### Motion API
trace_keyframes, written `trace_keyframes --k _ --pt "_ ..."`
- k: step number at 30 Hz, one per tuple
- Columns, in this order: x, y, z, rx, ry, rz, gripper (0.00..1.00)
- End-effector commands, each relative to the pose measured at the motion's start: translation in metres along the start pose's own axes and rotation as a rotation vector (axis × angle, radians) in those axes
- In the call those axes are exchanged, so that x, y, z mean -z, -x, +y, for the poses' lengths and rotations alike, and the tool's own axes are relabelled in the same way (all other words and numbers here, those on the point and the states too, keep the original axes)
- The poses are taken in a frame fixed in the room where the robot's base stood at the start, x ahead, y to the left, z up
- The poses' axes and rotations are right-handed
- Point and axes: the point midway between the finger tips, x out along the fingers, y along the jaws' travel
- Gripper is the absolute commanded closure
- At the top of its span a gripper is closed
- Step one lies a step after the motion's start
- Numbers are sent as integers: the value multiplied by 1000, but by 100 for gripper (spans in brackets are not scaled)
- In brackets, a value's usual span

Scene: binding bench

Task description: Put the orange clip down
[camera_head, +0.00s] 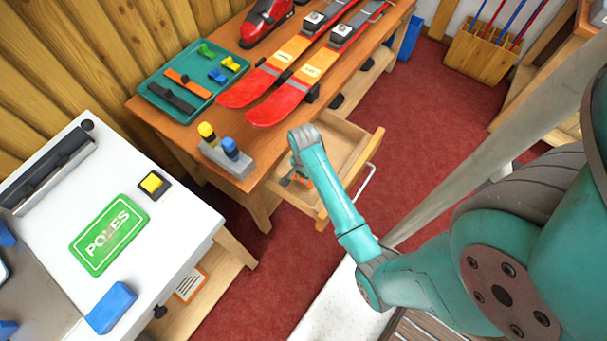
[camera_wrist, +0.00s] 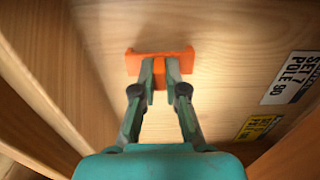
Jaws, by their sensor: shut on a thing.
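The orange clip (camera_wrist: 160,53) is a T-shaped piece with a flat crossbar, held over the pale wooden floor of the open drawer (camera_head: 338,143). My gripper (camera_wrist: 159,72) is shut on its stem, with a fingertip on each side. In the head view, my gripper (camera_head: 297,181) reaches down inside the drawer, and only a small orange bit of the clip shows beside it. I cannot tell whether the clip touches the drawer floor.
The drawer floor carries a white label (camera_wrist: 292,78) and a yellow label (camera_wrist: 258,126). The workbench (camera_head: 160,113) above holds a teal tray (camera_head: 150,72), red-orange skis (camera_head: 285,97) and a grey block (camera_head: 222,158) with yellow and blue tools. A white table (camera_head: 180,215) stands left.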

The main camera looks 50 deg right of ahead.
Motion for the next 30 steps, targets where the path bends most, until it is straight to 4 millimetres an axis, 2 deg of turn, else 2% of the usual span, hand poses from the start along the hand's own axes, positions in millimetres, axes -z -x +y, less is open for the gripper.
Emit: trace_keyframes --k 3,12,13,15,16,26,30 --pt "0 -9 0 0 0 0 100" --pt "0 -11 0 0 0 0 100" --pt "0 -11 0 1 0 0 86" --pt "0 -11 0 1 0 0 69" --pt "0 -11 0 1 0 0 63" --pt "0 -9 0 1 0 1 63" --pt "0 2 -1 3 0 2 63"
